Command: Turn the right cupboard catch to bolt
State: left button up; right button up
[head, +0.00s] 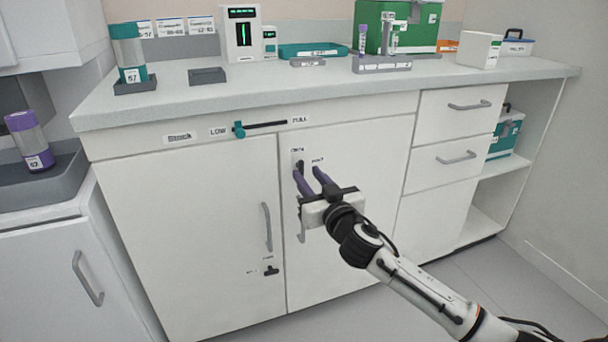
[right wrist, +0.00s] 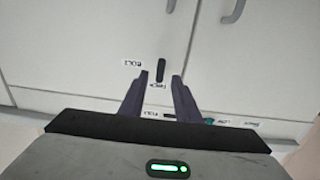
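The right cupboard catch is a small dark bar (right wrist: 161,71) near the top of the right cupboard door (head: 350,150). In the right wrist view it lies in line with the door gap, upright in the picture. A label reading BOLT (right wrist: 132,63) is to its left in that view; in the head view this label (head: 318,160) is to the catch's right. My right gripper (head: 307,167) is open, with purple fingers pointing at the door. In the wrist view the catch shows between and just beyond the fingertips (right wrist: 160,76); contact cannot be told. My left gripper is not in view.
A second dark catch (head: 271,270) sits low on the left door (head: 200,220). Door handles (head: 267,227) stick out below. A teal slider (head: 239,130) is above the doors. The countertop (head: 180,103) overhangs the front and holds lab items. Drawers (head: 450,150) are to the right.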

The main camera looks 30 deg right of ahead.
aim_at(302, 168)
jog(key=shift+x, duration=1.75)
grip_shut()
